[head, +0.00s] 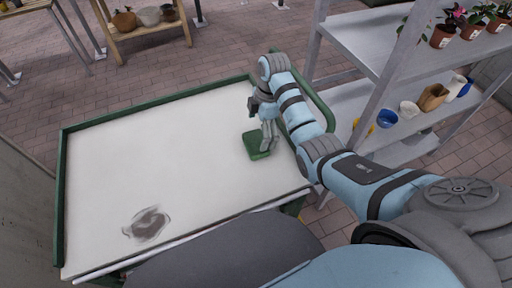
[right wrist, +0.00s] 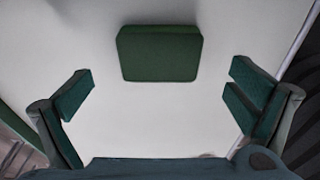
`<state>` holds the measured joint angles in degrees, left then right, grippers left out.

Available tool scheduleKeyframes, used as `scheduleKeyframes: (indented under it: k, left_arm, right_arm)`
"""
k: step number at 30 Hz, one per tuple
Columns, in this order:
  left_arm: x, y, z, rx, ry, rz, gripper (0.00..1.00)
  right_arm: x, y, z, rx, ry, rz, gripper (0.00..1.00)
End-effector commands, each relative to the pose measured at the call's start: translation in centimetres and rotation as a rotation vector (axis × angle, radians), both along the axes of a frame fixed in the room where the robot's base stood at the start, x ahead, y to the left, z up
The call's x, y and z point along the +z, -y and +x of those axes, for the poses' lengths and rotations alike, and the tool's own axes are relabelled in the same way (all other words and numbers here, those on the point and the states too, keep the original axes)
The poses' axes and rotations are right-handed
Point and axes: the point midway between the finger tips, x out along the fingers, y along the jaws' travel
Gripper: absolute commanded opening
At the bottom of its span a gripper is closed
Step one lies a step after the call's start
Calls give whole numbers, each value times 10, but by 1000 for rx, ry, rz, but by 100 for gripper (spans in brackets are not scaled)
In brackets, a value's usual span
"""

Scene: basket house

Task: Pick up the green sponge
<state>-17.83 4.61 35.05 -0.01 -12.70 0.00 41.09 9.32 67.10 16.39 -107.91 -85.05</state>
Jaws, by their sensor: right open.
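The green sponge (head: 255,147) is a dark green block lying flat on the white table top (head: 170,150), near the table's right side. My right gripper (head: 268,140) hangs close above it in the head view and hides part of it. In the right wrist view the sponge (right wrist: 159,53) lies ahead of the gripper (right wrist: 160,100), centred between the two wide-apart fingers. The fingers do not touch it, and nothing is held. My left gripper is not in the head view.
The table has a raised green rim (head: 160,105) and a dark smudge (head: 147,224) at its front left. A grey metal shelf (head: 375,50) with potted plants (head: 442,35) and bowls stands at the right. A wooden bench (head: 140,30) with pots stands behind. The table's middle is clear.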

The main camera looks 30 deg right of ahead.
Motion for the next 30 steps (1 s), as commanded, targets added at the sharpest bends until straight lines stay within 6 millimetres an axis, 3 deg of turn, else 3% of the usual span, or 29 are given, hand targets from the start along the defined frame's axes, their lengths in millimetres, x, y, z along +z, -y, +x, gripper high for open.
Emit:
scheduleKeyframes:
  k: [6, 9, 14, 21, 30]
  left_arm:
    - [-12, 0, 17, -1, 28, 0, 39]
    - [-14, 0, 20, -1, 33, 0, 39]
    - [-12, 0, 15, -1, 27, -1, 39]
    - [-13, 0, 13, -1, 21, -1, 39]
    - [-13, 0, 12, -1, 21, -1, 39]
  right_arm:
    - [-42, -8, -3, 2, -2, 2, 100]
    - [-51, -10, -3, 2, -1, 0, 100]
    - [-50, -10, -2, 2, 0, 0, 100]
    - [-49, -10, -2, 3, 0, 0, 69]
    - [-49, -10, -2, 3, -1, 0, 69]
